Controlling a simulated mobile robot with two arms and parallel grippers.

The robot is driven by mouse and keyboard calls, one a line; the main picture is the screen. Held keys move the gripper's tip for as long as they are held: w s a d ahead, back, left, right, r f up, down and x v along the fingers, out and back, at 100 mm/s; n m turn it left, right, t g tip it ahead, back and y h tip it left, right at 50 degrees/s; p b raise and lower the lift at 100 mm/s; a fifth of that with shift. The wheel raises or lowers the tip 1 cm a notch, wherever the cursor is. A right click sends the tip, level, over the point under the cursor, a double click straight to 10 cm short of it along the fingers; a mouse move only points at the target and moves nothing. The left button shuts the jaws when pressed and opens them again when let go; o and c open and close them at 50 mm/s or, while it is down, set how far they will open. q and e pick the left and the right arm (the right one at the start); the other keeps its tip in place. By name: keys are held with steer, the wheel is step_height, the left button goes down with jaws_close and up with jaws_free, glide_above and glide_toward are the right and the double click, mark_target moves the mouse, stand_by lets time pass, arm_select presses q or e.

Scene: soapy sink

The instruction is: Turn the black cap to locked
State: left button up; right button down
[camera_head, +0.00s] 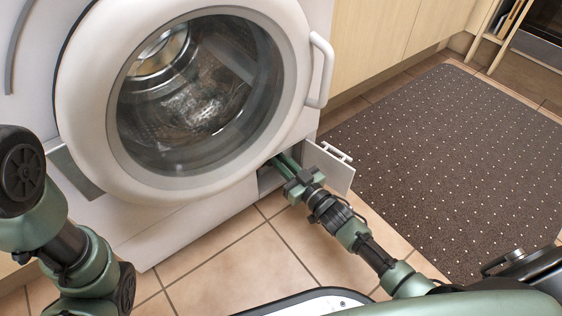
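The white washing machine (210,218) stands on the left with its round door shut. At its lower right corner a small white flap (332,168) is swung open to the right, uncovering a low compartment (266,178). My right gripper (282,164) reaches into this compartment from the right. Its green fingers go in beside the flap, and their tips are hidden or too small to judge. I cannot see the black cap; the gripper and the compartment's edge may hide it. My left arm (70,245) shows at the left edge, with its gripper out of view.
The door's white handle (326,70) sticks out above the flap. A brown dotted mat (450,150) lies on the tiled floor (235,265) to the right. Light wooden cabinets (375,40) stand behind. The tiles in front of the machine are clear.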

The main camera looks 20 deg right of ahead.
steer(key=shift+d+r+m+p, duration=0.15)
steer(key=shift+m+p, duration=0.45)
steer(key=shift+p, duration=0.2)
steer(key=shift+w+d+m+p, duration=0.1)
steer(key=shift+d+m+p, duration=0.05)
steer(key=shift+m+p, duration=0.95)
steer(key=m, duration=0.2)
steer(key=m+p, duration=0.1)
steer(key=shift+d+f+m, duration=0.2)
steer(key=shift+f+m, duration=0.05)
steer(key=shift+m, duration=0.15)
steer(key=m, duration=0.4)
steer(key=shift+w+d+f+m, duration=0.15)
steer(key=shift+d+f+m, duration=0.05)
steer(key=shift+f+m, duration=0.1)
steer(key=m, duration=0.3)
steer(key=shift+f, duration=0.25)
steer(key=shift+f+m+b, duration=0.15)
steer(key=shift+m+b, duration=0.3)
steer(key=shift+m, duration=0.95)
